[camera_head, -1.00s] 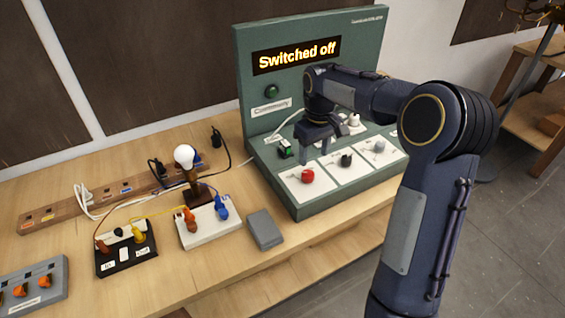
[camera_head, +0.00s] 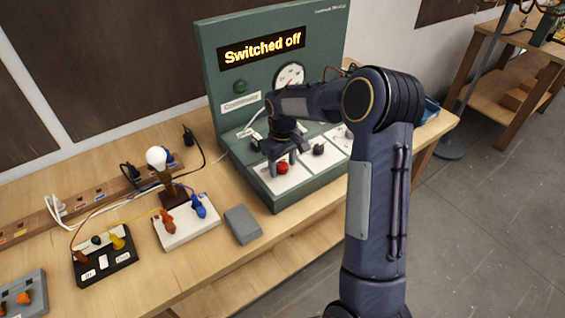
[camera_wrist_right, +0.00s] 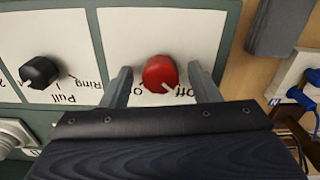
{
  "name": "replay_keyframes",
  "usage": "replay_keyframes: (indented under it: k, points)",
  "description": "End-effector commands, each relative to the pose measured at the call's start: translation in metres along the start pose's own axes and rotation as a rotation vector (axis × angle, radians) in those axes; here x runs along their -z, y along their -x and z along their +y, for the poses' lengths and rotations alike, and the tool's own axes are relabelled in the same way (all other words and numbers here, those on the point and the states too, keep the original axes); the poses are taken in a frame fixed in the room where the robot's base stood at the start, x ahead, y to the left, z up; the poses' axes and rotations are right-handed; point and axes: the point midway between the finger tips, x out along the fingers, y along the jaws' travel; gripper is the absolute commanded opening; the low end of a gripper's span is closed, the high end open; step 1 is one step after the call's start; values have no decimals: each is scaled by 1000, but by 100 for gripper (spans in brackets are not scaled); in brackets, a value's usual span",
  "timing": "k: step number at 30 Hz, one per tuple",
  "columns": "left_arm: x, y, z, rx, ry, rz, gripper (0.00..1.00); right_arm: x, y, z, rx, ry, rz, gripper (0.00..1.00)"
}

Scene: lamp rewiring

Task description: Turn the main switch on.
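The main switch looks to be the red round knob (camera_head: 282,168) on a white plate at the near edge of the green control panel (camera_head: 312,190). In the right wrist view the red knob (camera_wrist_right: 160,74) has a white mark slanting toward the word "Off". My right gripper (camera_head: 279,167) is over the knob. In the wrist view the fingers of the gripper (camera_wrist_right: 160,76) are open, one on each side of the knob, with gaps between. The display (camera_head: 262,48) reads "Switched off". My left gripper is not in view.
A black knob (camera_head: 319,149) on its own plate is beside the red one. A grey block (camera_head: 242,224) lies left of the panel. A lamp with a white bulb (camera_head: 157,158), a white terminal block (camera_head: 187,225) and cables are farther left on the wooden bench.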

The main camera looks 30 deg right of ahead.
Motion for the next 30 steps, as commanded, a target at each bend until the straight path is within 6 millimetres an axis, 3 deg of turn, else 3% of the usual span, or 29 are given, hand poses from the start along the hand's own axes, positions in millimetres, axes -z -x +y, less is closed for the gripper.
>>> replay_keyframes:
  k: [2, 10, 20, 30]
  points:
    - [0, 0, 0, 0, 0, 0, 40, 0, 0, 0, 0, 0, 0, 46]
    - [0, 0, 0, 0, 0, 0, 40, 0, 0, 0, 0, 0, 0, 11]
    - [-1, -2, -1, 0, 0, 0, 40, 0, 0, -1, 0, -45, 1, 11]
    - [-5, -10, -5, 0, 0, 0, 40, 1, -1, -1, 0, -279, 1, 11]
